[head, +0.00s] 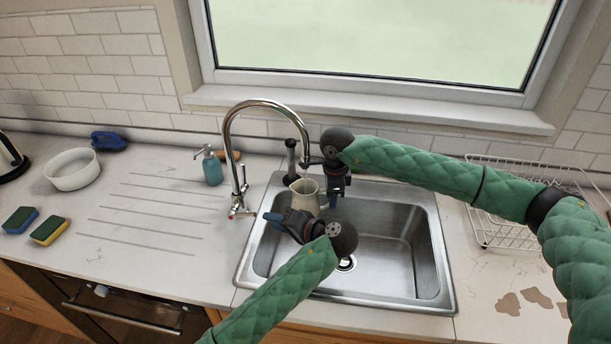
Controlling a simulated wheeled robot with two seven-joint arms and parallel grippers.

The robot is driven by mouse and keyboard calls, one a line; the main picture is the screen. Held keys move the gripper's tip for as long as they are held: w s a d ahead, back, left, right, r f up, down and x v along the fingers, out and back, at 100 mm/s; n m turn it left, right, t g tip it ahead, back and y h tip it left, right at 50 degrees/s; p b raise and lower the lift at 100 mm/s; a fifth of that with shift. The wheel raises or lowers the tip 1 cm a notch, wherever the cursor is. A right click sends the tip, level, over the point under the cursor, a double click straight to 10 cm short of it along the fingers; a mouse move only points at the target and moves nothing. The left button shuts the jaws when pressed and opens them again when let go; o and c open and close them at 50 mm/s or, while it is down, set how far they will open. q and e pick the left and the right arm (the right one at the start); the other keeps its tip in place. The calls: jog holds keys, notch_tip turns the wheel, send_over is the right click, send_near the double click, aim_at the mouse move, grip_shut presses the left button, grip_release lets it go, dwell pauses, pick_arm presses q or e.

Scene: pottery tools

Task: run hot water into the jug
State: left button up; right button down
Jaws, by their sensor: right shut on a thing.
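The cream jug (304,193) is in the left part of the steel sink (388,293), under the spout end of the chrome tap (238,150). My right gripper (333,200) is at the jug's right side and is shut on it. My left gripper (270,216) is in front of the jug, pointing left to the tap base, where a red mark (232,212) shows by a lever. A small gap shows between its fingertips and the tap. Whether its fingers are apart is too small to tell. The jug's inside and any water stream cannot be made out.
A teal soap bottle (212,167) and a dark-topped upright tool (291,158) stand near the tap. A white bowl (73,170) and two sponges (50,229) lie on the left counter. A wire rack (500,232) is at the right. The ridged drainer (150,215) is clear.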

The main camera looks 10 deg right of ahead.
dwell(0.4)
jog(key=d, duration=0.7)
jog(key=shift+s, duration=0.3)
pick_arm(q)
jog(key=shift+c, duration=0.4)
pick_arm(e)
jog(key=shift+d, duration=0.1)
